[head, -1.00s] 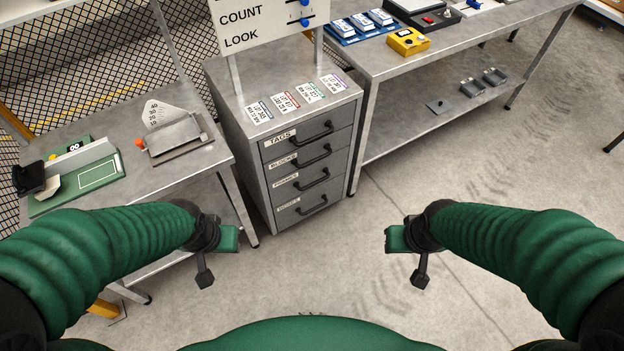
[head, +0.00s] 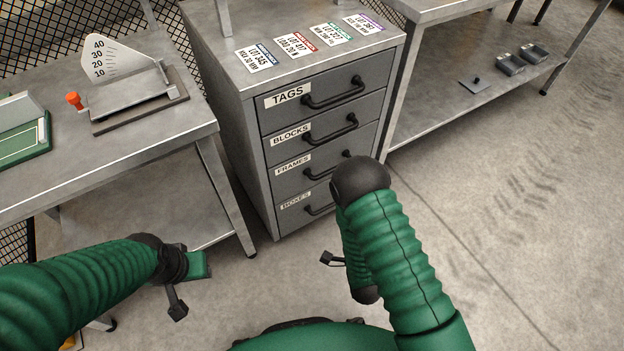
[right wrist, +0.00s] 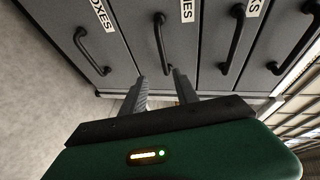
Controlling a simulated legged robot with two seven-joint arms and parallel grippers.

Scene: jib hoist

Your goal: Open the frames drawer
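The grey cabinet (head: 228,130) has a column of labelled drawers, all shut. The frames drawer (head: 290,182) is third from the top, with a black bar handle (head: 322,173) partly hidden by my right arm. In the right wrist view the cabinet appears turned sideways, and the frames handle (right wrist: 160,42) stands just beyond the fingertips. My right gripper (right wrist: 162,83) is open and empty, its two fingers apart and pointing toward that handle. In the head view it is mostly hidden by my arm. My left gripper (head: 200,265) is low at the left, away from the cabinet; its fingers are unclear.
The boxes handle (right wrist: 95,52) and blocks handle (right wrist: 233,40) flank the frames handle. A metal bench (head: 130,145) with a scale device stands left of the cabinet. Another bench with a lower shelf (head: 440,115) stands right. The floor in front is clear.

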